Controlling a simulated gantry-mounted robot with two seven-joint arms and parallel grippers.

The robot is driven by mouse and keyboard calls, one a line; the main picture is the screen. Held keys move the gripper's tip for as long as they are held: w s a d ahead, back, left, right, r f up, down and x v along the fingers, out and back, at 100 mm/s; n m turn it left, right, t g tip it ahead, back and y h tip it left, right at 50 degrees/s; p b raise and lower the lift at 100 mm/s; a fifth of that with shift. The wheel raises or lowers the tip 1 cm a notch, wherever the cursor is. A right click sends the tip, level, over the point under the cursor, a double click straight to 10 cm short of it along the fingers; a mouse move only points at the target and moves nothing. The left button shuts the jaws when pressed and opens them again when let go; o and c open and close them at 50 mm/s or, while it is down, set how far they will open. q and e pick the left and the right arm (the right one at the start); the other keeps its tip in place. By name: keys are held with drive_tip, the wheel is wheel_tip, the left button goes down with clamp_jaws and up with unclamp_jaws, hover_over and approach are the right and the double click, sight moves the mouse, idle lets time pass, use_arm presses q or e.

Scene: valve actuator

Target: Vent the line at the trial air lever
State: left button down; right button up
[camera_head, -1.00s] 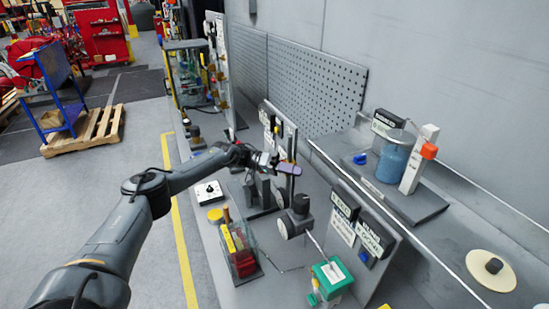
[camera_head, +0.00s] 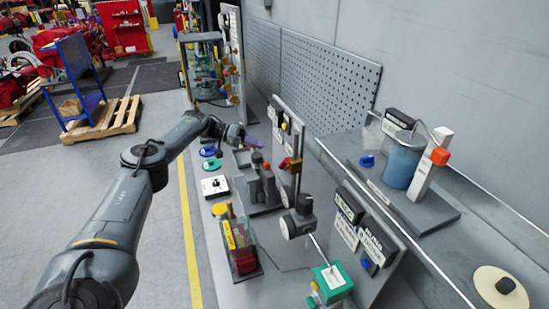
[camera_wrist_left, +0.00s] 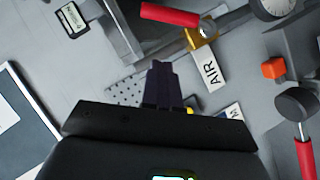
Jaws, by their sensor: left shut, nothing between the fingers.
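The AIR tag (camera_wrist_left: 211,72) hangs beside a brass valve (camera_wrist_left: 201,38) with a red lever (camera_wrist_left: 170,14) in the left wrist view. The red lever lies sideways across the top of that picture, leading left from the valve. In the head view the brass valve (camera_head: 285,163) is small on the front of an upright panel. My left gripper (camera_head: 251,141) is to the left of that panel, apart from it. Its dark fingers (camera_wrist_left: 163,84) are shut and empty, below the lever in the wrist view and not visibly touching it. My right gripper is not in view.
A dark round knob with a red rod (camera_wrist_left: 304,150) and an orange block (camera_wrist_left: 273,68) are at the right of the wrist view. On the bench are a clear red-filled box (camera_head: 243,258), a green-topped box (camera_head: 332,280) and a white control box (camera_head: 214,187).

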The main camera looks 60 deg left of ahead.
sight(284, 165)
use_arm(q)
drive_tip(key=w+d+f, duration=0.3)
drive_tip(key=w+d, duration=0.1)
drive_tip(key=d, duration=0.1)
drive_tip(key=shift+w+d+f, duration=0.2)
drive_tip(key=shift+d+f, duration=0.05)
drive_tip(key=shift+f, duration=0.15)
drive_tip(key=shift+d, duration=0.1)
idle(0.5)
